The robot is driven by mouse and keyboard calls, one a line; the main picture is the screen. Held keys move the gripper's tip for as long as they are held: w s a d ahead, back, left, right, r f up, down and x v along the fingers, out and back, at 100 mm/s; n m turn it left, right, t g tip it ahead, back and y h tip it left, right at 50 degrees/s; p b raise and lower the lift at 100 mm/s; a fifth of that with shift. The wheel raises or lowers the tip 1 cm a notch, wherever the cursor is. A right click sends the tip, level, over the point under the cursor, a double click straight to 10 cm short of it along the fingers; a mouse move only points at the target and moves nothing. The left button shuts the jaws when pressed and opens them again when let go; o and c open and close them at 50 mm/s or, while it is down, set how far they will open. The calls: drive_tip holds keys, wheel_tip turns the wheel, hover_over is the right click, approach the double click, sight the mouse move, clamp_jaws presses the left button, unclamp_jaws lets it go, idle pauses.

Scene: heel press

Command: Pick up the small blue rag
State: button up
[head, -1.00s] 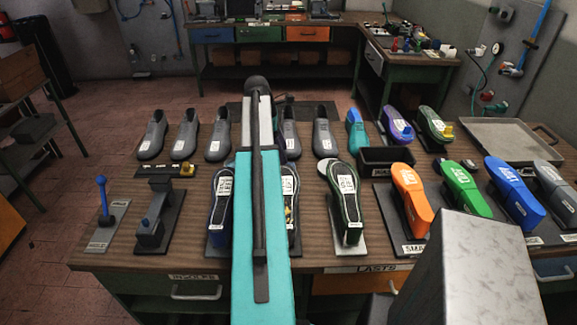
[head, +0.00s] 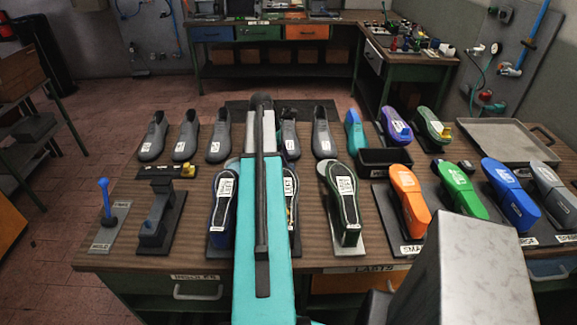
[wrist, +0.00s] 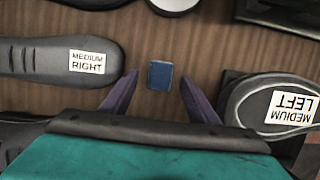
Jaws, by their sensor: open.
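The small blue rag (wrist: 160,75) lies flat on the brown wooden bench top in the wrist view, a small dark blue rectangle. My gripper (wrist: 159,80) is open, with one purple finger on each side of the rag and a gap on both sides. Nothing is between the fingers except the rag on the wood beneath; I cannot tell how high the fingertips are above it. In the head view my turquoise arm hides the rag and most of the gripper.
A grey shoe last marked MEDIUM RIGHT (wrist: 45,60) lies left of the fingers, and one marked MEDIUM LEFT (wrist: 285,108) lies close on the right. The bench (head: 345,125) holds several lasts, a dark box (head: 387,161) and a metal tray (head: 508,142). Bare wood surrounds the rag.

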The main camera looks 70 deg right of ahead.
drive_tip(key=shift+s+f, duration=0.2)
drive_tip(key=shift+f, duration=0.35)
drive_tip(key=shift+d, duration=0.1)
drive_tip(key=c, duration=1.1)
drive_tip(key=shift+r, duration=0.15)
drive_tip(key=shift+r+b, duration=1.45)
drive_tip(key=shift+r, duration=3.45)
